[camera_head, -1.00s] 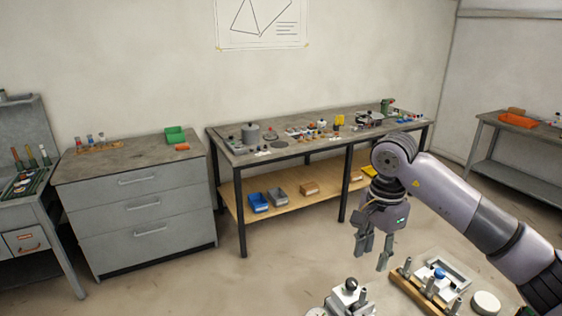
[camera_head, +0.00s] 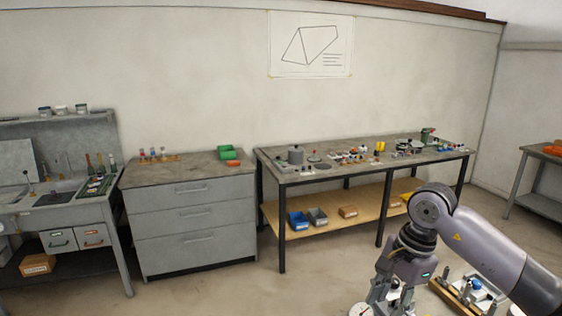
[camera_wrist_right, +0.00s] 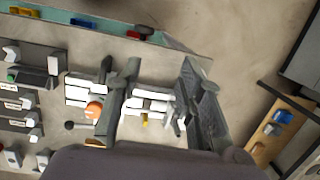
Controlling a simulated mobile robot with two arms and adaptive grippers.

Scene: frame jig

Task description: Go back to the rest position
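My right arm comes in from the right in the head view, bent at a purple-grey joint. My right gripper (camera_head: 388,304) points downward near the bottom edge, its two fingers apart. In the right wrist view my right gripper (camera_wrist_right: 158,82) also shows its dark fingers apart, with nothing seen held between them. Small white blocks (camera_wrist_right: 150,102) lie on the surface beyond the fingers. My left gripper is in neither view.
A jig board (camera_head: 452,297) with pegs and a blue knob lies close to my right gripper. A long workbench (camera_head: 330,172), a grey drawer cabinet (camera_head: 195,225) and a tool bench (camera_head: 70,213) line the wall. Open floor lies before them.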

